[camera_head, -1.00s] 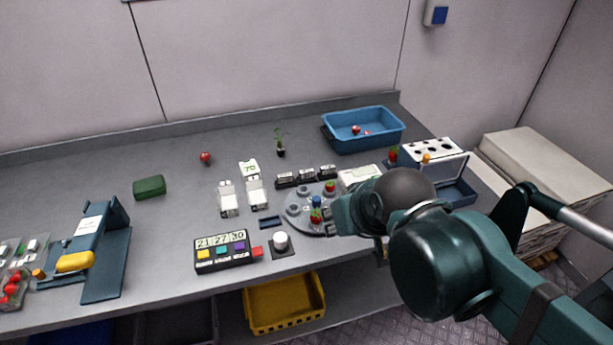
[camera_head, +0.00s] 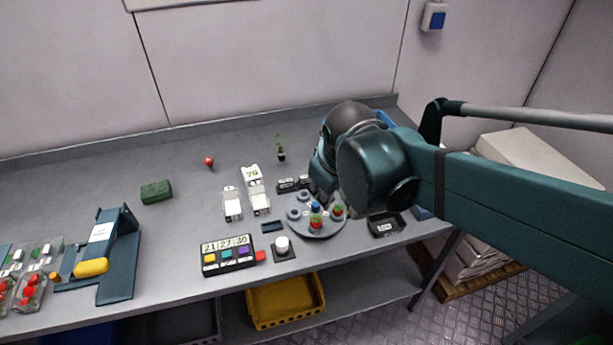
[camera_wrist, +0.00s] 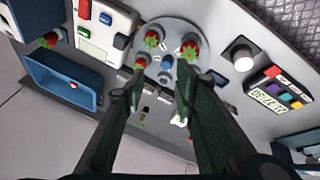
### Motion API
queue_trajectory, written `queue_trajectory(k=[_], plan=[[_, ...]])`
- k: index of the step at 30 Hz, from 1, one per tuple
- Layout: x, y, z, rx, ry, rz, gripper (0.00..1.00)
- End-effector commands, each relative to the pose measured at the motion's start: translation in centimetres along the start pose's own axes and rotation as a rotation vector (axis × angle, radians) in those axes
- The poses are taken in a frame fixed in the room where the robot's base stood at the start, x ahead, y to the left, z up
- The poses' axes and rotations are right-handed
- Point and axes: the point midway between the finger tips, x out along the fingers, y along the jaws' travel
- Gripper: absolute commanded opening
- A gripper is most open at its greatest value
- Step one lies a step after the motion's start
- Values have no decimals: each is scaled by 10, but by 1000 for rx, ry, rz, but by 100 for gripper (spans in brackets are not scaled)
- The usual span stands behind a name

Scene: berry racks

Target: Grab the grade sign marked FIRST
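A row of small black grade signs stands behind the round grey turntable in the head view. Two show, a left one (camera_head: 286,185) and one beside it (camera_head: 304,182); my arm covers the rest of the row. Their lettering is too small to read, so I cannot tell which is FIRST. My gripper (camera_wrist: 160,74) is open, its two dark fingers spread with nothing visibly held between them. In the head view its fingers are mostly hidden by my wrist, above the right end of the sign row. In the wrist view the signs are not clearly made out.
The turntable (camera_head: 325,231) holds strawberries in front of the signs. White holders (camera_head: 232,204) stand to their left, with a small plant (camera_head: 281,152) behind. A button panel (camera_head: 229,256) is at the front. A blue bin (camera_wrist: 60,82) shows in the wrist view.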

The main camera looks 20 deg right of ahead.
Motion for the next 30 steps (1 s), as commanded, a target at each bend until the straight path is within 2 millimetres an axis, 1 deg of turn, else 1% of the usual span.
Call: queue_trajectory(k=[1,14,30], plan=[[-2,4,-8,-28,-11,0,28],[8,22,-51,-284,-120,-12,28],[33,37,-100,-596,-257,-51,28]])
